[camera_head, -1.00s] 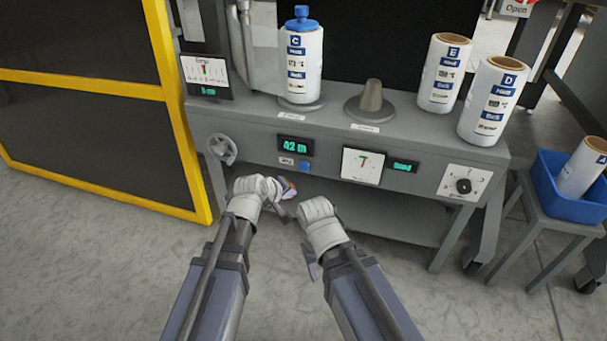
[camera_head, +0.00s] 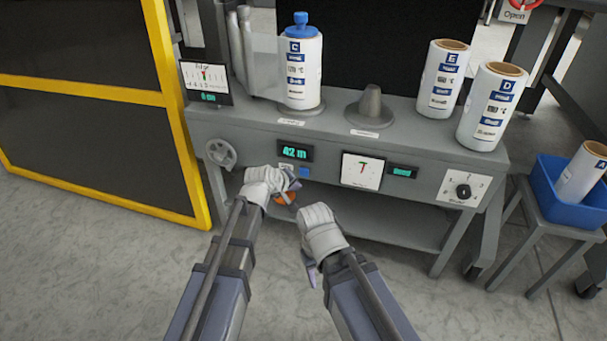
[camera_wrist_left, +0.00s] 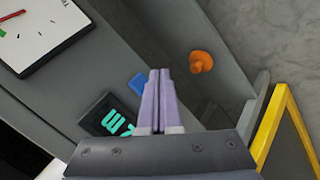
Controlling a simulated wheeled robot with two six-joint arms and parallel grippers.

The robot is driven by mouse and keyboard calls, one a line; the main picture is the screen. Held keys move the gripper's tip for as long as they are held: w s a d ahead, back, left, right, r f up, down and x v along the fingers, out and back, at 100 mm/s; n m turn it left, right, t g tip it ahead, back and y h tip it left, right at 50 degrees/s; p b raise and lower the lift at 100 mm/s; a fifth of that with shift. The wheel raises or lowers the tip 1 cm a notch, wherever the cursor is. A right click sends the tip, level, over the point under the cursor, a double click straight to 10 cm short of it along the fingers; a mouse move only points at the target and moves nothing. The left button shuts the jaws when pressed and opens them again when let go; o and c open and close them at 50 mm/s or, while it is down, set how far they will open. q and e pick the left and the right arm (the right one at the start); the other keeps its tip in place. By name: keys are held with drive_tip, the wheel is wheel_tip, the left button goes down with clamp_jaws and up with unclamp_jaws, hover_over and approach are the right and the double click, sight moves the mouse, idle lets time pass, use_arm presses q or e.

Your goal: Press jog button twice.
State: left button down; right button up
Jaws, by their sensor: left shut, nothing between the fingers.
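A small blue button (camera_head: 305,172) sits on the front panel of the grey machine, below and right of the green "42 m" display (camera_head: 294,152). I take it for the jog button; a small label left of it is too small to read. My left gripper (camera_head: 294,184) is shut and empty, its fingertips just below and left of the button. In the left wrist view the shut fingers (camera_wrist_left: 160,75) appear just beside the blue button (camera_wrist_left: 137,84); contact cannot be told. My right gripper (camera_head: 311,272) hangs lower, away from the panel; its finger opening is unclear.
An orange knob (camera_wrist_left: 201,61) lies close to my left fingers, partly hidden in the head view. A dial gauge (camera_head: 362,171) and a rotary switch (camera_head: 463,191) are farther right on the panel. A handwheel (camera_head: 220,153) is at left. Labelled rolls stand on top.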

sight(303, 177)
use_arm(q)
drive_tip(key=shift+w+d, duration=0.25)
drive_tip(key=shift+w, duration=0.55)
drive_tip(key=shift+w+d, duration=0.25)
drive_tip(key=shift+w, duration=0.5)
drive_tip(key=shift+w, duration=0.15)
idle(0.7)
drive_tip(key=shift+w+d, duration=0.15)
drive_tip(key=shift+w, duration=0.1)
drive_tip(key=shift+w+d, duration=0.15)
drive_tip(key=shift+w, duration=0.3)
idle(0.7)
idle(0.4)
drive_tip(key=shift+s+a, duration=0.3)
drive_tip(key=shift+s, duration=0.6)
drive_tip(key=s, duration=0.1)
drive_tip(key=s+a, duration=0.1)
drive_tip(key=s, duration=0.2)
drive_tip(key=shift+s+a, duration=0.3)
drive_tip(key=shift+s, duration=0.1)
